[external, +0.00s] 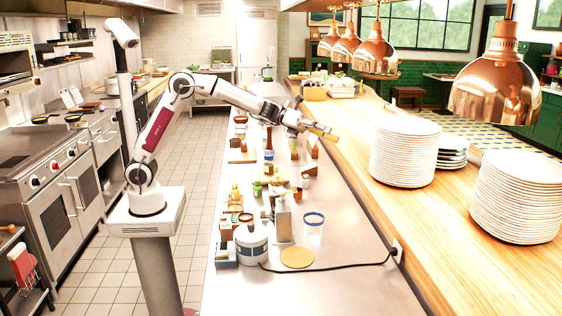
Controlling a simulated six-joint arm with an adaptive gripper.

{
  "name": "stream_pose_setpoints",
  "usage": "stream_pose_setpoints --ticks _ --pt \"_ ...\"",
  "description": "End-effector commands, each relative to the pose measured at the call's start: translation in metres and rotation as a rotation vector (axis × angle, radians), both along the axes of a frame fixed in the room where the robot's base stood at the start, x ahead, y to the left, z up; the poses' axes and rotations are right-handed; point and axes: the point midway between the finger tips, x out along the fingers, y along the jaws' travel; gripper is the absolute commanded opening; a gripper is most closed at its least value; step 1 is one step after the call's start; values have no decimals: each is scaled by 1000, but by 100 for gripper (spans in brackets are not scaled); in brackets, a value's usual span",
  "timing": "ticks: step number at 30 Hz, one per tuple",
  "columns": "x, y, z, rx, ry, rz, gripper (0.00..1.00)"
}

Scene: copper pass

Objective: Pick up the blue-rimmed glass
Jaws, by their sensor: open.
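The blue-rimmed glass (313,232) stands upright on the steel counter, in the nearer half of the cluttered row. It is clear, with a blue band around its top. My gripper (326,132) is open and empty, high above the counter and farther back than the glass. It points right, toward the wooden ledge, and is well apart from the glass.
A white pot-like appliance (251,246) with a black cord stands left of the glass, and a round tan mat (297,257) lies in front. Plate stacks (403,152) sit on the wooden ledge (440,229). The near counter is clear.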

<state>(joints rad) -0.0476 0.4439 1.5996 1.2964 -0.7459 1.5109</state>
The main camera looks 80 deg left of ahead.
Motion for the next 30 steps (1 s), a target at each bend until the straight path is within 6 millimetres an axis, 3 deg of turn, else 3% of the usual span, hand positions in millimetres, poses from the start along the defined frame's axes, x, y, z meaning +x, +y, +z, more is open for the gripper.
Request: stream_pose_setpoints --ticks 7,15,24,30 --pt "-1 -35 -53 165 -120 -262 69" --pt "-21 -61 -117 293 -257 -556 69" --pt "-60 -72 -188 363 -403 -867 69" --pt "-78 -71 -213 370 -460 -981 69"
